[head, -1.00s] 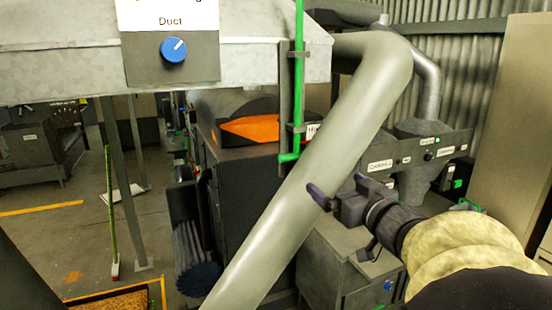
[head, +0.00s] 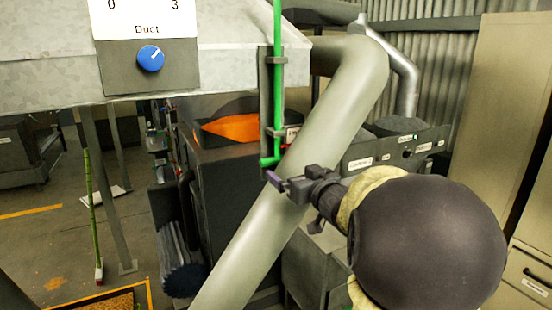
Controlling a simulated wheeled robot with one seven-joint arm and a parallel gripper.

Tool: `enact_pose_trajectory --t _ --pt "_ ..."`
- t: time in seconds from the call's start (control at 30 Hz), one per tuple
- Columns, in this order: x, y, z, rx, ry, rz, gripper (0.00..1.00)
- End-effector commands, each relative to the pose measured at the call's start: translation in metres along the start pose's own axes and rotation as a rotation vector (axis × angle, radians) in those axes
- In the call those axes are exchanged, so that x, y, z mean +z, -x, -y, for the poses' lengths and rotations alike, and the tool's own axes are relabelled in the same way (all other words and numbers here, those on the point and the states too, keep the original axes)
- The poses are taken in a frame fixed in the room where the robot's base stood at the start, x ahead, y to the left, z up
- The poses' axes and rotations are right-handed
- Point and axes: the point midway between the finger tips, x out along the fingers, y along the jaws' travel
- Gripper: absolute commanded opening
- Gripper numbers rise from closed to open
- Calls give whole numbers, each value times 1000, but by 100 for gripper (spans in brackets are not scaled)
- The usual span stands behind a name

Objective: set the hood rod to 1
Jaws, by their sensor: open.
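The green hood rod (head: 278,95) stands upright in its dark bracket (head: 266,98) at the right edge of the grey hood (head: 225,60). Its lower end bends into a short green handle (head: 268,161) pointing left. My gripper (head: 275,182) is open, with purple fingertips, just below and slightly right of that handle in the picture. I cannot tell whether it touches the handle. A white plate labelled Duct (head: 145,18) with the marks 0 and 3 sits on the hood above a blue knob (head: 151,58).
A thick grey pipe (head: 330,120) slants down behind my gripper. A dark machine with an orange part (head: 230,128) stands behind the rod. Labelled control boxes (head: 385,155) and a beige cabinet (head: 500,110) are on the right. Open floor (head: 45,245) lies at the left.

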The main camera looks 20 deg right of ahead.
Motion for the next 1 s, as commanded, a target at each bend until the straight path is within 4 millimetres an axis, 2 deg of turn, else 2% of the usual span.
enact_pose_trajectory --t 0.2,0.4,0.53,0.77,0.8,1.0 --pt "-2 -39 0 -2 -2 2 100" --pt "-1 -65 1 -2 -1 1 100" --pt "0 -72 1 -1 -1 0 100" --pt "0 -72 0 0 0 0 100" --pt "0 -72 0 1 0 0 98" --pt "0 -72 0 1 0 0 59"
